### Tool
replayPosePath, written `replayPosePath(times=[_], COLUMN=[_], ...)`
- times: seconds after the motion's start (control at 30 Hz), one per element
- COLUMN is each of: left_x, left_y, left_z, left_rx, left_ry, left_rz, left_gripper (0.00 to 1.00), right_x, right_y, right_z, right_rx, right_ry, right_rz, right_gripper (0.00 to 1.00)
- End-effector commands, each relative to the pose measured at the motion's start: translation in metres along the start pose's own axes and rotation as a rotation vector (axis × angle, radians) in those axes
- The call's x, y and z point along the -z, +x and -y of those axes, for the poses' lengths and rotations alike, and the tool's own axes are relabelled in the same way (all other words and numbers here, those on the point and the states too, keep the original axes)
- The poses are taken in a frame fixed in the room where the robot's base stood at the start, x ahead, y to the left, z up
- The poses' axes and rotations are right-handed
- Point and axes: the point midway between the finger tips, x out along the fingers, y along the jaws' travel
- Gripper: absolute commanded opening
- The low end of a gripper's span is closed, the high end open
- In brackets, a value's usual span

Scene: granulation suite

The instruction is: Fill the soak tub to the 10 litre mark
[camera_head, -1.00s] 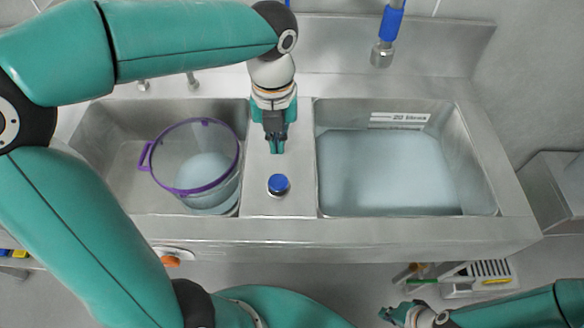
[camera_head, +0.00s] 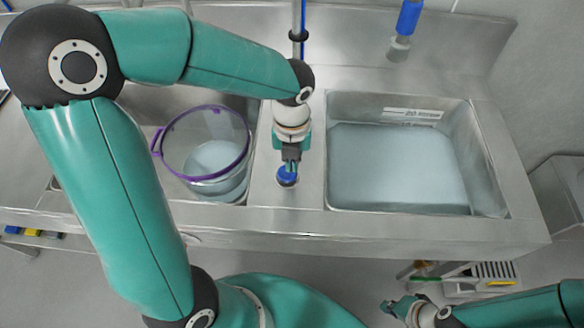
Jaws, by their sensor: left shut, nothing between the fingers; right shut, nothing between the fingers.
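A clear round tub (camera_head: 206,187) with a purple rim and side handle stands in the left sink basin, with pale liquid low inside. The right basin (camera_head: 487,165) holds a wide pool of pale bluish water (camera_head: 395,165); a white label plate (camera_head: 412,115) on its back wall is too small to read surely. A blue round knob (camera_head: 287,178) sits on the steel strip between the basins. My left gripper (camera_head: 289,166) is shut and empty, pointing down right at the knob; whether it touches is unclear. My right gripper (camera_head: 388,306) is shut and empty, low in front of the sink.
A blue-sleeved spout (camera_head: 408,18) with a metal tip hangs above the back of the right basin; no stream shows. A rack (camera_head: 487,270) with green and yellow items lies below the front edge. My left arm crosses above the left basin.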

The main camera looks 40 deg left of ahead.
Motion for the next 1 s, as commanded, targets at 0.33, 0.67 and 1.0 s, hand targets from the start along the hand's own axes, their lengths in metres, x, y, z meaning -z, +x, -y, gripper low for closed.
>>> replayPosePath(times=[0.33,0.67,1.0], left_x=[0.000,0.000,0.001], left_y=[0.036,0.037,0.064], left_z=[0.000,0.001,0.000], left_rx=[0.000,0.000,-0.001], left_ry=[0.000,0.001,0.001], left_rz=[0.000,0.001,-0.004], left_gripper=[0.00,0.00,0.00], right_x=[0.000,0.000,0.000], right_y=[-0.002,-0.002,0.013], right_z=[0.001,0.001,-0.005], right_rx=[0.000,0.000,0.000], right_ry=[0.000,0.000,0.000], right_rz=[0.000,0.000,0.000], right_gripper=[0.00,0.00,0.00])
